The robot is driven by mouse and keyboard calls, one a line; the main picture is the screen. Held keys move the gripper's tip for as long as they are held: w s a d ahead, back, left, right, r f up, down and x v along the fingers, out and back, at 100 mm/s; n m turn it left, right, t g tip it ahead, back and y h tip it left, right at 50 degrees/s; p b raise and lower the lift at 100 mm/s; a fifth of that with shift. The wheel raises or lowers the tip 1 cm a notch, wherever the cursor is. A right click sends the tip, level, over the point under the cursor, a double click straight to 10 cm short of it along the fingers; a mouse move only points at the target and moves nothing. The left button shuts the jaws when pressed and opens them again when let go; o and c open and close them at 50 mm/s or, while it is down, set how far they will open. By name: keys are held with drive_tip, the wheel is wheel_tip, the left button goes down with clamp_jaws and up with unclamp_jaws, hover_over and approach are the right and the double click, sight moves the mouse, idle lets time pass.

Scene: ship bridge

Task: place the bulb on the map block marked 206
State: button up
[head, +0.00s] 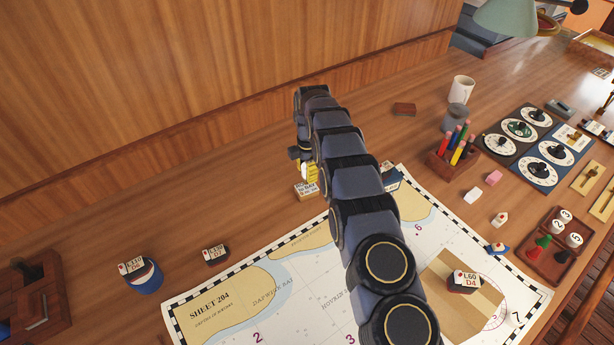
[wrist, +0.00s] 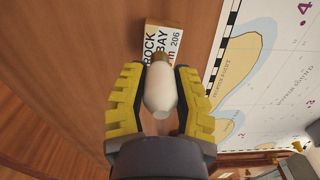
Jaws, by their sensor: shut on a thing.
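My gripper (wrist: 160,92) has yellow padded fingers, one on each side of the white bulb (wrist: 161,90), and is shut on it. The bulb's narrow metal end points toward the block marked 206 (wrist: 175,42), which reads "ROCK BAY 206" in the wrist view. The bulb's tip overlaps the block's edge in that view; I cannot tell whether they touch. In the head view the block (head: 305,190) lies on the wooden desk just beyond the chart's edge. My gripper (head: 309,172) is close above it there, mostly hidden by my arm.
The chart, Sheet 204 (head: 215,300), covers the front of the desk. Labelled blocks sit at left (head: 215,254) and on the chart at right (head: 464,282). A pencil holder (head: 452,152) and a white mug (head: 461,90) stand at right.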

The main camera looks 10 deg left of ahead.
drive_tip(key=shift+f, duration=1)
drive_tip(key=o, duration=0.8)
drive_tip(key=shift+f, duration=0.15)
wheel_tip(320, 180, up, 12)
drive_tip(key=shift+r, duration=0.2)
